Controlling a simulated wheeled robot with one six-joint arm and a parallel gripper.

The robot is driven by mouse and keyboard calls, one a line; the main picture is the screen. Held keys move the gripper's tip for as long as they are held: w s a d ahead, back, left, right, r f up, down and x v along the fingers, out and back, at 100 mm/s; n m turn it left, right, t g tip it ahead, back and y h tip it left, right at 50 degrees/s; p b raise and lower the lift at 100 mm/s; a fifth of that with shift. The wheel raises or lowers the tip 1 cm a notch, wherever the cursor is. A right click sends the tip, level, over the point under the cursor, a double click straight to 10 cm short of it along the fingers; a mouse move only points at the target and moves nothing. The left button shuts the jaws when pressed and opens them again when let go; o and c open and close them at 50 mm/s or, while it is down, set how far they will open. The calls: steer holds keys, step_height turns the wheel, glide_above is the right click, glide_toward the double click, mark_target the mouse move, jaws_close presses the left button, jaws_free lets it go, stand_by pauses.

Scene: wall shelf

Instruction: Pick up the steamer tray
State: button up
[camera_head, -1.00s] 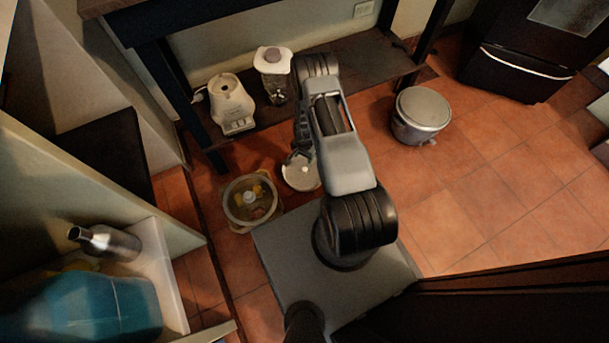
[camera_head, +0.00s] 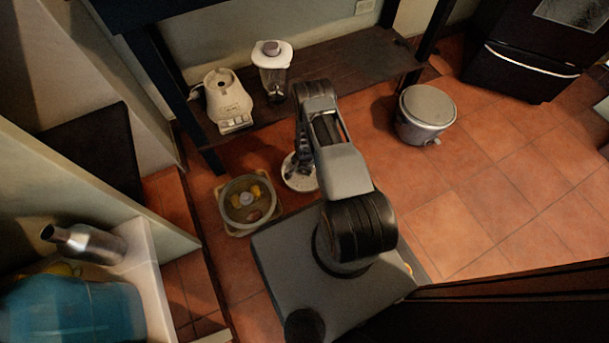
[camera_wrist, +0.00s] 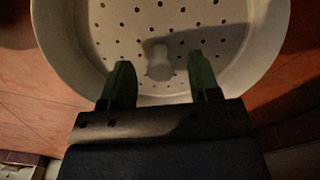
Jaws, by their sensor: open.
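The steamer tray is a round white dish with small holes and a short central knob. It fills the upper part of the wrist view (camera_wrist: 225,35). In the head view, the tray (camera_head: 293,180) is low over or on the tiled floor, partly hidden by my gripper (camera_head: 301,164). In the wrist view, my gripper (camera_wrist: 160,65) is open, its two green fingers reaching over the near part of the tray. The knob (camera_wrist: 159,66) shows between the fingertips, with a visible gap on each side. I cannot tell the finger height above the tray.
A pale bowl with yellow pieces (camera_head: 236,216) stands on the floor left of the tray. A lidded metal pot (camera_head: 427,108) stands to the right, with clear floor around it. A low dark shelf (camera_head: 352,62) behind holds a blender (camera_head: 272,58) and a white appliance (camera_head: 226,97).

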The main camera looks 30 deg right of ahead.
steer(key=shift+f, duration=0.75)
steer(key=shift+r, duration=0.1)
jaws_close()
